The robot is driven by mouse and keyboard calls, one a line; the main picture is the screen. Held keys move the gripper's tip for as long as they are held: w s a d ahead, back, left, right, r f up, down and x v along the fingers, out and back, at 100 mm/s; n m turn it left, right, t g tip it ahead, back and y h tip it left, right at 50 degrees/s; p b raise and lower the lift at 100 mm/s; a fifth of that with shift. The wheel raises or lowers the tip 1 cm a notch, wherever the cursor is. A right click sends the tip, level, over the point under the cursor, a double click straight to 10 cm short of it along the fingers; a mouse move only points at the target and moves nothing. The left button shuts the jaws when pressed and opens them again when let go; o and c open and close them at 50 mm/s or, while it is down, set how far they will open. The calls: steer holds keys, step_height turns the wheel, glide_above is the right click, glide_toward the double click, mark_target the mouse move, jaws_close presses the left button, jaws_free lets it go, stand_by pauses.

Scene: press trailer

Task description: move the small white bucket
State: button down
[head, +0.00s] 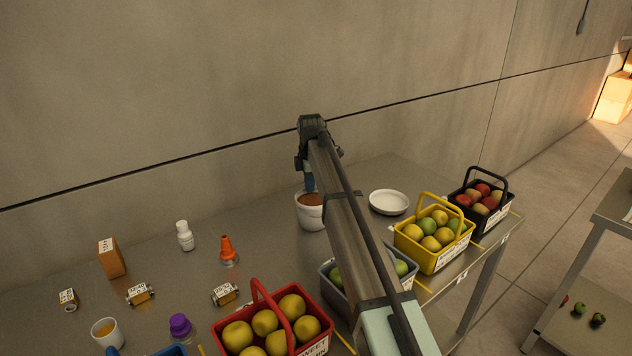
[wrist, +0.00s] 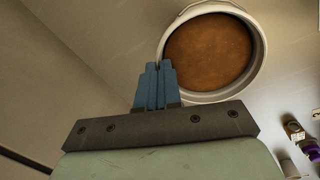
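The small white bucket (head: 307,219) stands upright near the back of the steel table, with brown contents inside. Its open top and pale rim (wrist: 258,80) show in the wrist view. My gripper (head: 309,188) reaches down from above to the bucket's back left rim. In the wrist view its two blue fingers (wrist: 158,64) are close together, one on each side of the rim's left edge, and look shut on it. The contact itself is partly hidden by the fingers. I cannot tell whether the bucket's base is off the table.
A white round dish (head: 388,202) lies right of the bucket. A grey basket (head: 342,298), a yellow basket (head: 432,258), a black basket (head: 485,220) and a red basket (head: 318,347) hold fruit. An orange cone-topped bottle (head: 228,252) and a white bottle (head: 185,238) stand left; bare table lies between.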

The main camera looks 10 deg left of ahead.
steer(key=s+a, duration=1.1)
steer(key=shift+s+a, duration=0.15)
stand_by(0.7)
steer(key=c, duration=1.2)
jaws_free()
steer(key=shift+c, duration=0.2)
step_height(320, 180, up, 14)
steer(key=s, duration=0.1)
steer(key=shift+s+d+f, duration=0.15)
steer(key=shift+s+d, duration=0.15)
steer(key=shift+s, duration=0.05)
